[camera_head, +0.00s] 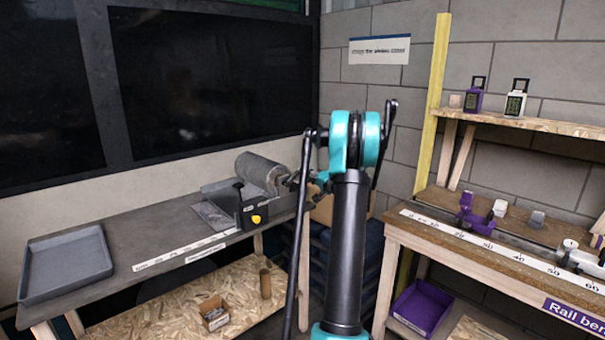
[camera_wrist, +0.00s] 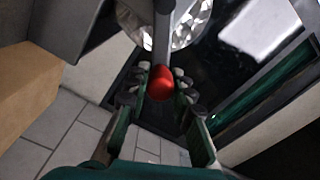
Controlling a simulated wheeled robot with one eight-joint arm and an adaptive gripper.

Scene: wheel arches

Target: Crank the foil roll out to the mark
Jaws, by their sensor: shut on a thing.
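The grey foil roll (camera_head: 260,172) lies in a dark dispenser (camera_head: 262,212) at the right end of the left bench. A short flat piece of foil (camera_head: 212,216) comes out of its left side. A white scale strip (camera_head: 185,254) runs along the bench's front edge; I cannot make out the mark. In the wrist view, the roll's shiny silver end (camera_wrist: 190,25) shows behind a grey crank arm (camera_wrist: 162,35) with a red knob (camera_wrist: 161,82). My gripper (camera_wrist: 158,92) is shut on the red knob. In the head view my arm partly hides the gripper and crank.
A grey tray (camera_head: 68,266) sits at the bench's left end. A small box (camera_head: 214,313) and a brown cylinder (camera_head: 265,283) stand on its lower shelf. The rail bench (camera_head: 440,240) stands close on the right, with purple clamps and a purple bin (camera_head: 420,308).

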